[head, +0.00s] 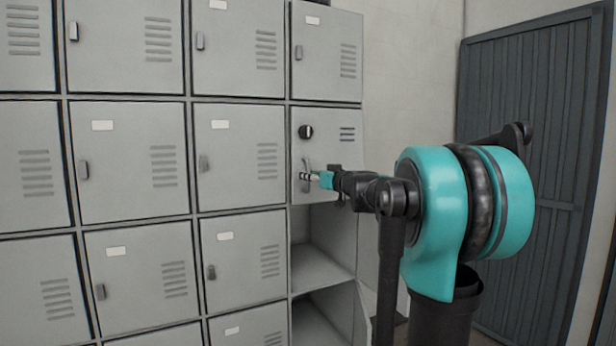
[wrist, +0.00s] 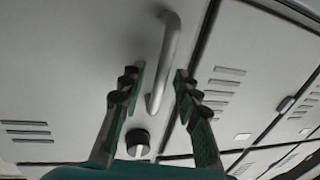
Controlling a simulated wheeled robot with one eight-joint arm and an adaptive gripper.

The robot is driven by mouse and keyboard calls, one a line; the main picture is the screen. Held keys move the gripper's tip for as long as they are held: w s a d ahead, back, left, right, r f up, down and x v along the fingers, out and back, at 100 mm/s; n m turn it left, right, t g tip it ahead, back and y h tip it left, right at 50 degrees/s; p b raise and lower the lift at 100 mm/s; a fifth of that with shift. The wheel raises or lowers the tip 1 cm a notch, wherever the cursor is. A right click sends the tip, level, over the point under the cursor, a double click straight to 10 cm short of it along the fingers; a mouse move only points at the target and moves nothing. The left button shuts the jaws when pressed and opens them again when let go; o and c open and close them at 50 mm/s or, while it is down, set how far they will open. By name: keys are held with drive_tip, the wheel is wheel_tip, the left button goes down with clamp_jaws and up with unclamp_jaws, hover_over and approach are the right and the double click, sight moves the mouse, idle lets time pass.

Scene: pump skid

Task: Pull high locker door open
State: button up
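The high locker door (head: 325,120) is a light grey panel in the right column, with a dark round knob (head: 306,131), vent slots and a bar handle (head: 306,176). I cannot tell whether it is fully closed. My gripper (head: 312,177) is at the handle, reaching in from the right. In the wrist view, the silver handle (wrist: 165,62) runs between my two spread fingers (wrist: 160,80), with visible gaps on both sides. The knob (wrist: 138,142) also shows there, near the gripper's base. Part of the door's lower edge is hidden behind my gripper.
Below this door is an open, empty compartment (head: 318,268), with another opening under it and a low door (head: 365,312) swung out. Closed grey lockers (head: 135,190) fill the left. A dark ribbed door (head: 520,110) stands at the right behind my arm.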

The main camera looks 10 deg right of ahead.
drive_tip(key=shift+w+a, duration=0.15)
drive_tip(key=shift+w, duration=0.1)
drive_tip(key=shift+c, duration=0.6)
clamp_jaws()
